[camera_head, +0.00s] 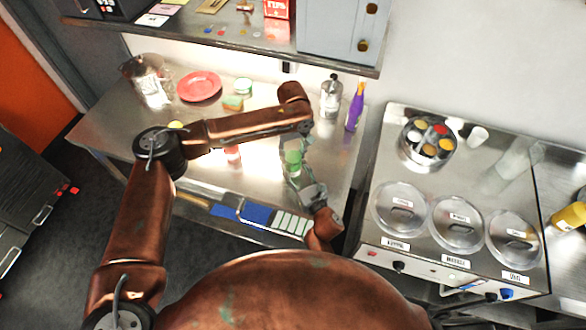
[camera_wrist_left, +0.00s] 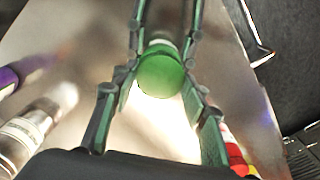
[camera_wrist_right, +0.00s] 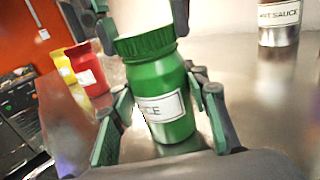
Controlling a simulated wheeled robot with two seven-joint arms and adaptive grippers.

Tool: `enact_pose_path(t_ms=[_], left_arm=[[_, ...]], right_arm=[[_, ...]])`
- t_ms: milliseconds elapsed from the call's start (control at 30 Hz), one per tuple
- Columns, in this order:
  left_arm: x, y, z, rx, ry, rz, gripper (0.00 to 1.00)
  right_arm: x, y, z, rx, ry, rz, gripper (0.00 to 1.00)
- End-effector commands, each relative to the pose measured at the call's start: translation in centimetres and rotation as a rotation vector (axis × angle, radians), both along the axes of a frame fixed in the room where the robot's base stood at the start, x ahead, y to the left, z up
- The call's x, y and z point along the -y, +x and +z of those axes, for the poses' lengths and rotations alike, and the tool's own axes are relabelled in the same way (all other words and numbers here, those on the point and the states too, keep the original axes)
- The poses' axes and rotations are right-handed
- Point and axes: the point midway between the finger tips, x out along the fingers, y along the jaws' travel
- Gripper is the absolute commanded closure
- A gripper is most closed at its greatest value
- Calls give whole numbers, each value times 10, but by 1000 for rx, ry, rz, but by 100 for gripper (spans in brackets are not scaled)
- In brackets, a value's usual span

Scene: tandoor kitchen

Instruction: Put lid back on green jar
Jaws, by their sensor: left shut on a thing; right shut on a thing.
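The green jar (camera_wrist_right: 160,105) with a white label stands near upright in the right wrist view. A ribbed green lid (camera_wrist_right: 147,43) is at its mouth; I cannot tell if it is fully seated. My right gripper (camera_wrist_right: 157,95) is shut around the jar's body. My left gripper (camera_wrist_left: 160,70) comes from above and is shut on the lid, whose round green top (camera_wrist_left: 160,72) shows in the left wrist view. In the head view the green jar (camera_head: 293,157) is small, between my left gripper (camera_head: 292,146) and right gripper (camera_head: 299,178), partly hidden by them.
The steel table holds a red plate (camera_head: 198,86), a steel pitcher (camera_head: 150,82), a steel shaker (camera_head: 331,97) and a purple bottle (camera_head: 355,108). A blue item (camera_head: 257,214) lies at the front edge. A steel counter with lidded pots (camera_head: 400,208) stands to the right.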

Motion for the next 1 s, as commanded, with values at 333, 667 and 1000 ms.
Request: enact_pose_path(t_ms=[333,667,1000], left_arm=[[0,-1,-1,-4,0,-647,88],[0,0,-2,-3,1,-1293,88],[0,0,-2,-4,0,-1959,88]], right_arm=[[1,0,-1,-3,1,-2,100],[1,0,-1,-3,1,-2,100],[1,0,-1,-3,1,-2,100]])
